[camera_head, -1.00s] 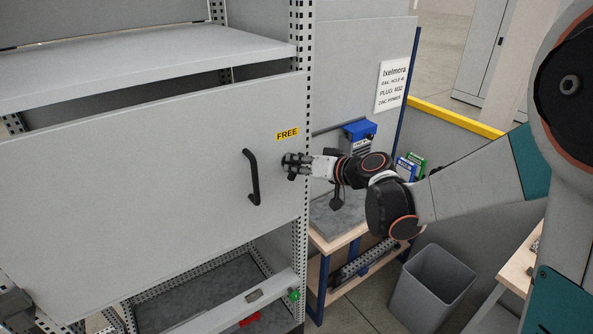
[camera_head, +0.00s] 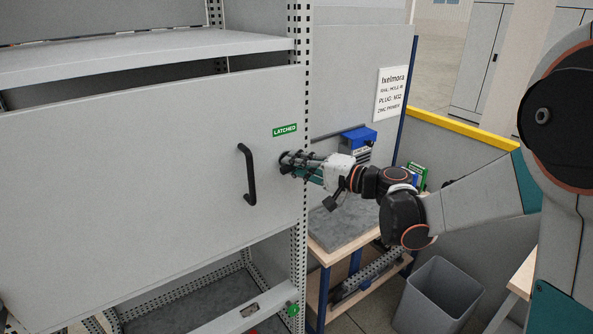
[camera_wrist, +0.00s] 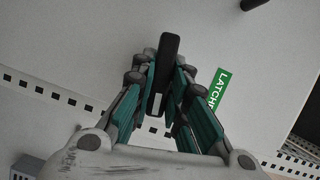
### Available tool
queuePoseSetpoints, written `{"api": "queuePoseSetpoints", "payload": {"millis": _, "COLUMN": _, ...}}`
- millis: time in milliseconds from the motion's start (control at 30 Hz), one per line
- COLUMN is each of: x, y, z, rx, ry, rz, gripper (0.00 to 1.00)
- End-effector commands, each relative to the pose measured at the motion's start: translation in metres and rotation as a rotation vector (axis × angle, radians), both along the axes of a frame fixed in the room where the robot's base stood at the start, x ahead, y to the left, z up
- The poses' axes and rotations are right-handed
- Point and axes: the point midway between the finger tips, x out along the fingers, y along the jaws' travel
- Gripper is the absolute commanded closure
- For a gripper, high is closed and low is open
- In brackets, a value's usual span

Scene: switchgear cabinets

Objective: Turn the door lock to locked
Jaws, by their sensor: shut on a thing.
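The grey cabinet door (camera_head: 150,190) is flush against its frame. A green label reading LATCHED (camera_head: 285,130) is on the door above the lock, and it also shows in the wrist view (camera_wrist: 219,90). A black door handle (camera_head: 248,175) is left of the lock. My gripper (camera_head: 290,161) is at the door's right edge, shut on the black lock knob (camera_wrist: 169,62). In the wrist view the knob's bar stands between the two fingers, pointing up the picture. The knob's base is hidden by the fingers.
A perforated upright (camera_head: 303,100) runs just right of the lock. A workbench (camera_head: 335,225) with a blue box (camera_head: 358,138) stands behind my arm. A grey bin (camera_head: 437,295) is on the floor at the right.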

Motion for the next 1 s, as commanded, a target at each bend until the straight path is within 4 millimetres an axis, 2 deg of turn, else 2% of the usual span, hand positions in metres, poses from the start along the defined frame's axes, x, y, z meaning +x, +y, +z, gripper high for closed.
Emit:
{"api": "queuePoseSetpoints", "payload": {"millis": 333, "x": 0.0001, "y": -0.0005, "z": -0.0026, "rx": 0.126, "ry": 0.085, "rz": -0.001, "gripper": 1.0}}
{"api": "queuePoseSetpoints", "payload": {"millis": 900, "x": 0.0001, "y": -0.0004, "z": -0.0018, "rx": 0.152, "ry": 0.103, "rz": -0.001, "gripper": 1.0}}
{"api": "queuePoseSetpoints", "payload": {"millis": 933, "x": 0.0001, "y": -0.0004, "z": -0.0018, "rx": 0.152, "ry": 0.103, "rz": -0.001, "gripper": 0.83}}
{"api": "queuePoseSetpoints", "payload": {"millis": 1000, "x": 0.0001, "y": -0.0003, "z": -0.0018, "rx": 0.151, "ry": 0.104, "rz": -0.001, "gripper": 0.68}}
